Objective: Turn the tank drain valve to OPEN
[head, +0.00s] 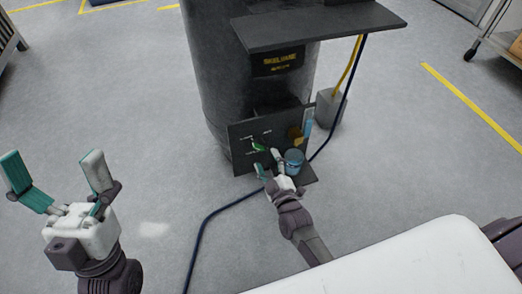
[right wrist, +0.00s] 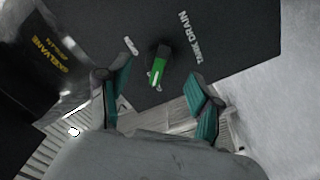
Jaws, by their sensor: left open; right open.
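The tank drain valve has a green handle (right wrist: 157,72) on a black hub, mounted on a dark panel lettered TANK DRAIN. In the right wrist view the handle points down toward my gripper. My right gripper (right wrist: 160,95) is open, with one finger on each side of the handle and visible gaps to both. In the head view the handle (head: 258,147) sits low on the tank, with my right gripper (head: 268,162) just in front of it. My left gripper (head: 54,168) is open and empty, far to the left.
A blue container (head: 294,160) stands close to the right of my right gripper. A dark blue hose (head: 212,215) crosses the floor. Floor at left is clear.

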